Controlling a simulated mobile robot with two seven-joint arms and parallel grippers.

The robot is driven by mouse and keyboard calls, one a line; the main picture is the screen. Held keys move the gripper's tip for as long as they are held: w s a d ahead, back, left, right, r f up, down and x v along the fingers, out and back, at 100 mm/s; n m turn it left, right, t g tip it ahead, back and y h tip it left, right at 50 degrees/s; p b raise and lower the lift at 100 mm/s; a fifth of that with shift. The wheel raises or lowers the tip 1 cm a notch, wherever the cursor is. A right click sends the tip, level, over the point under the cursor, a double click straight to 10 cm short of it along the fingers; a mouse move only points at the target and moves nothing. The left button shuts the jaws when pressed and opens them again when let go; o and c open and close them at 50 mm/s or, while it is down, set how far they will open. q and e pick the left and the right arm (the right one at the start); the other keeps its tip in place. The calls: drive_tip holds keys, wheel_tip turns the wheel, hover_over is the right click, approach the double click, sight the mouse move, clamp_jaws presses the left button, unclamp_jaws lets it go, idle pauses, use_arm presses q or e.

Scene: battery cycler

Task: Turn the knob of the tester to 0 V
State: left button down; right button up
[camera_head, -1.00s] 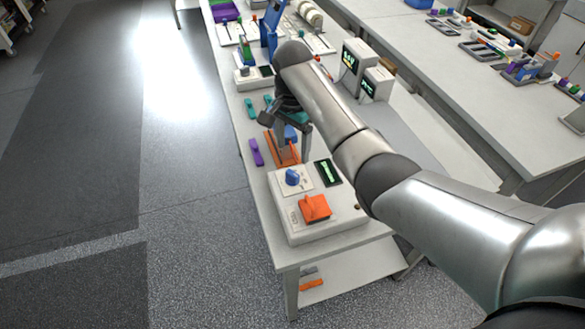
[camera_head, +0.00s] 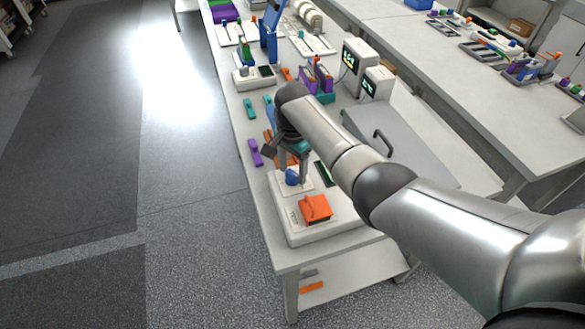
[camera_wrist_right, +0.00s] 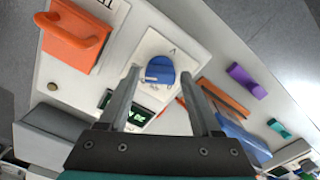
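The tester (camera_head: 285,220) is a pale box at the near end of the table. It has a round blue knob (camera_head: 292,177) on a white plate, a dark display (camera_head: 323,172) with green marks, and an orange block (camera_head: 316,208). In the right wrist view the blue knob (camera_wrist_right: 160,71) lies ahead, between and beyond the fingertips. The display (camera_wrist_right: 138,114) is partly hidden by a finger, so I cannot read it. My right gripper (camera_wrist_right: 163,78) is open, with its fingers apart on either side of the knob's line. I cannot tell if they touch it. My left gripper is not in view.
A purple piece (camera_head: 254,153) and a teal piece (camera_head: 249,109) lie along the table's left edge. An orange tray lies just behind the tester. A grey lidded case (camera_head: 400,150) with a dark handle stands right of my arm. Floor on the left is clear.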

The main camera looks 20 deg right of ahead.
clamp_jaws()
idle(0.3)
